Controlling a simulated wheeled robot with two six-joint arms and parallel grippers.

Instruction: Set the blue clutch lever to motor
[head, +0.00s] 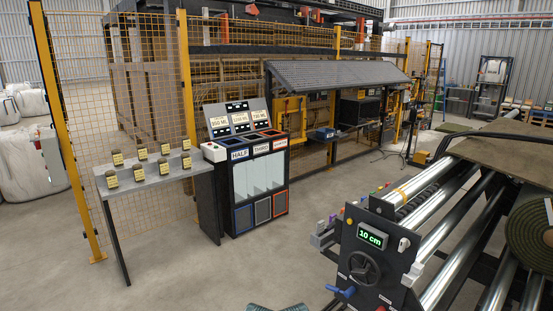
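The blue clutch lever (341,291) is low on the left of the dark front panel (372,240) of the roller machine. Its handle points out to the left and slightly up. Any markings beside it are too small to read, so I cannot tell which setting it is at. No gripper is clearly visible. Some grey-teal parts show at the bottom edge, left of the lever and apart from it; I cannot tell what they are.
The panel carries a green display (372,236) reading 10 cm, a dark handwheel (363,267) and a white knob (404,244). Silver rollers (425,180) and a turf roll (530,235) lie to the right. The floor (230,270) left of the panel is clear.

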